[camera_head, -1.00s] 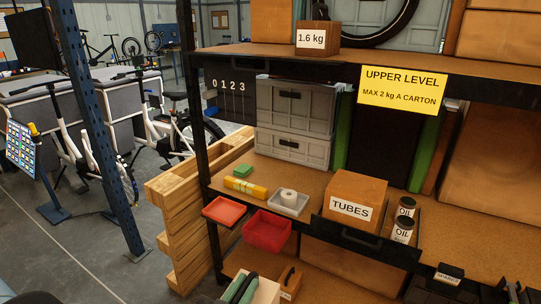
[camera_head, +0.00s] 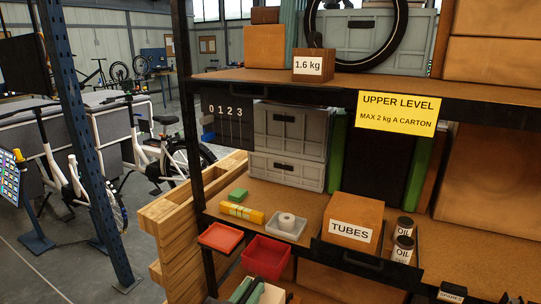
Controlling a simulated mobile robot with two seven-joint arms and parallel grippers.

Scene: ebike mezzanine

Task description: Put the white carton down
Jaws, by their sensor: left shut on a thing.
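The white carton (camera_head: 272,296) shows as a pale top at the bottom edge, low in front of the shelving. My left gripper (camera_head: 243,290) is beside it at its left, seen as green and dark strips. It is shut on the carton. Most of the carton and the gripper is cut off by the picture's lower edge, so the carton's base and what lies below it are hidden. My right gripper is not in view.
The upper shelf (camera_head: 235,77) bears a box marked 1.6 kg (camera_head: 314,66) and a tyre. A yellow sign (camera_head: 397,113) reads max 2 kg a carton. Below stand a red bin (camera_head: 266,257), a TUBES box (camera_head: 352,222) and oil cans (camera_head: 402,249). A blue post (camera_head: 88,150) stands left.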

